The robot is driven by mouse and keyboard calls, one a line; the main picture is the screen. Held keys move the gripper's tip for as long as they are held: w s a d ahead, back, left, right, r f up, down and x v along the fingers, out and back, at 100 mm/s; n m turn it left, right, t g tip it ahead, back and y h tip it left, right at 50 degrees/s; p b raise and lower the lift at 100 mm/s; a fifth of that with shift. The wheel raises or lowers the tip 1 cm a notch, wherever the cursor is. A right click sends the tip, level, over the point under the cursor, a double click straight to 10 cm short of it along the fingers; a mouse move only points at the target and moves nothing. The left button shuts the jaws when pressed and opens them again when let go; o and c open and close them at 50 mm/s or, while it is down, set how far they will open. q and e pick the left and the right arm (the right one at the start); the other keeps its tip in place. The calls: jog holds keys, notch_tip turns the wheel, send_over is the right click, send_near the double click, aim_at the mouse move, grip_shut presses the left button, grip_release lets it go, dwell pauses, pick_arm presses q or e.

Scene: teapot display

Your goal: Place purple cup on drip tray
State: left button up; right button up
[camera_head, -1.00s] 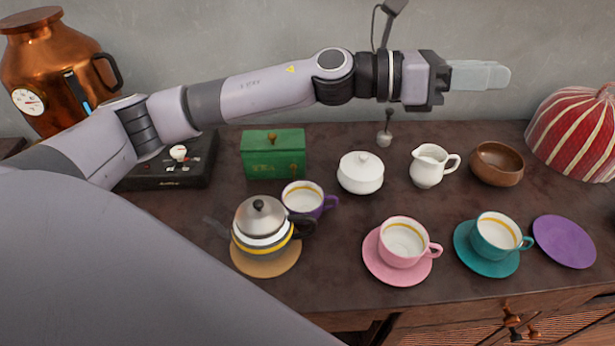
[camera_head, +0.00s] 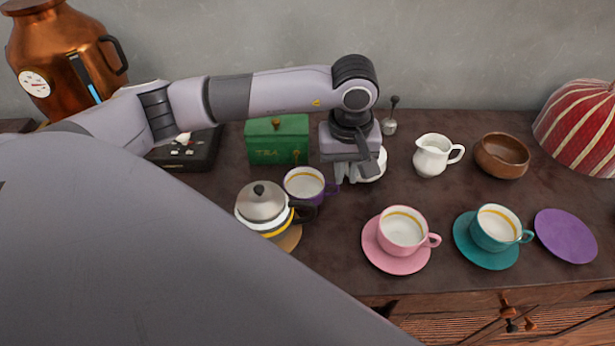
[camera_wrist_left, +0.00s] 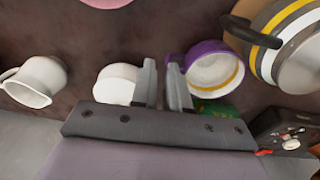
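The purple cup (camera_head: 304,184) stands upright on the dark counter, white inside with a yellow band, between the teapot and my left gripper (camera_head: 346,177). Its handle points right, close to the fingertips. In the left wrist view the purple cup (camera_wrist_left: 212,68) lies right of my left gripper (camera_wrist_left: 163,68), whose two fingers are apart with nothing clearly held. The handle is near the right finger; contact cannot be told. A black box-like unit (camera_head: 190,155) sits by the copper urn; I cannot tell whether it is the drip tray. My right gripper is not in view.
The teapot (camera_head: 262,204) stands close left of the cup, a green tea box (camera_head: 277,139) behind. A white sugar bowl (camera_head: 373,168) is beside my gripper. Pink (camera_head: 402,230) and teal cups (camera_head: 496,227) and a purple saucer (camera_head: 566,236) are right. Centre front is clear.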

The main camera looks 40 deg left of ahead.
aim_at(337, 191)
pick_arm(q)
jog(key=shift+y, duration=0.3)
jog(key=f, duration=0.2)
jog(key=a+f, duration=0.1)
jog(key=f, duration=0.4)
jog(key=shift+w+a+p, duration=0.25)
jog(key=shift+a+p, duration=0.05)
jog(key=shift+p, duration=0.1)
grip_shut()
jog(key=shift+r, duration=0.1)
